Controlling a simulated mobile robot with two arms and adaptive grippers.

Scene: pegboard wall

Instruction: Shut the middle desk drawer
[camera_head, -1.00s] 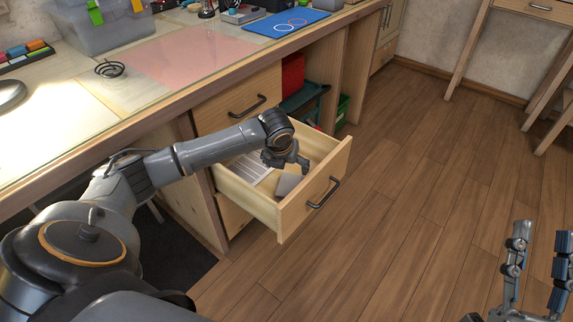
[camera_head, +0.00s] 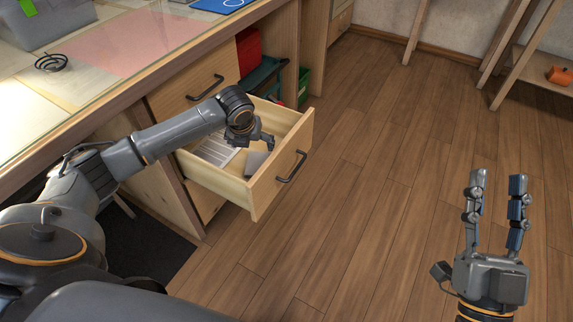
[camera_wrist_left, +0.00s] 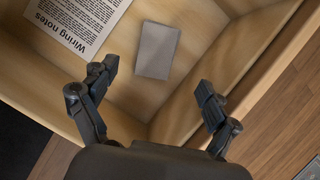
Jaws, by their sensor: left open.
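The middle drawer (camera_head: 266,191) is pulled out from the wooden desk, with its dark handle (camera_head: 291,167) on the front panel. A printed sheet (camera_head: 216,150) and a small grey block (camera_head: 256,163) lie inside; the left wrist view shows the sheet (camera_wrist_left: 78,20) headed "Wiring notes" and the grey block (camera_wrist_left: 157,50). My left gripper (camera_head: 262,139) hangs over the open drawer, near the inner side of its front panel. In the left wrist view my left gripper (camera_wrist_left: 157,78) is open and empty. My right gripper (camera_head: 498,182) is open and empty over the floor at right.
The closed upper drawer (camera_head: 180,85) sits above the open one. A glass-topped desk surface (camera_head: 110,50) with a black coil (camera_head: 50,62) lies at upper left. A shelf bay with a red box (camera_head: 248,50) is beside the drawers. Wooden floor (camera_head: 390,150) is clear in front.

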